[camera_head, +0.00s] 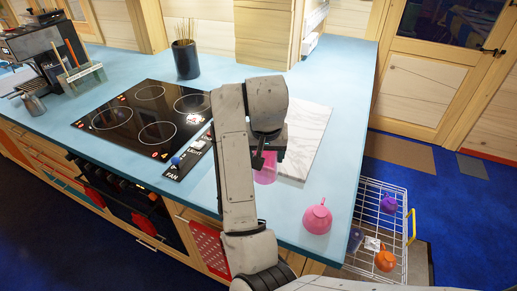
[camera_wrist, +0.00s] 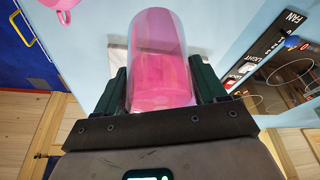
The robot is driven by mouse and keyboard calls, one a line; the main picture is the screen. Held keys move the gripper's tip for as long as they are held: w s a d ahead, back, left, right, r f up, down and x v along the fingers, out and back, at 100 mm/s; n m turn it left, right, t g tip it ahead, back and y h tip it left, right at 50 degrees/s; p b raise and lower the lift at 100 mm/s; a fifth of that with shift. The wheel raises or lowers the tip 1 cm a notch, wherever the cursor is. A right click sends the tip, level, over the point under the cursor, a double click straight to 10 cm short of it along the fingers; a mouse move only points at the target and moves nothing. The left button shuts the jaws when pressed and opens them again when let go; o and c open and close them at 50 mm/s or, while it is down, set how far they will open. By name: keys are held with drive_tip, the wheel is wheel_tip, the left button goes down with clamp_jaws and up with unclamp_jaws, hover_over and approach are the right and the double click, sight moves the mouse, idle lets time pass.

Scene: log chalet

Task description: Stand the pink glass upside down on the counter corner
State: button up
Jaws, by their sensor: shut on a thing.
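The pink glass (camera_head: 265,169) is a see-through tumbler held low over the blue counter (camera_head: 225,200), by the near edge of the white marble slab. My gripper (camera_head: 268,151) is shut on it. In the wrist view the glass (camera_wrist: 158,45) lies between the two dark fingers of my gripper (camera_wrist: 160,75), and its round end points away from the palm. I cannot tell which end is the open one, or whether it touches the counter. The counter's near right corner (camera_head: 328,254) is to the right of and nearer than the glass.
A pink cup (camera_head: 317,219) stands near that corner. The marble slab (camera_head: 306,140) and black hob (camera_head: 145,118) lie on the counter. A wire rack (camera_head: 378,210) with a purple cup (camera_head: 388,204) and orange cup (camera_head: 385,260) is beyond the right edge.

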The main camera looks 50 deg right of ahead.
sight(265, 168)
drive_tip(key=shift+f+b, duration=3.4)
drive_tip(key=shift+f, duration=0.1)
drive_tip(key=shift+f+b, duration=1)
drive_tip(key=shift+f, duration=1.1)
drive_tip(key=o, duration=1.2)
drive_tip(key=shift+o, duration=0.2)
drive_tip(key=p+v, duration=0.3)
drive_tip(key=v, duration=0.7)
drive_tip(key=shift+s+r+p, duration=0.1)
drive_tip(key=shift+r+p, duration=0.2)
drive_tip(key=shift+r, duration=0.05)
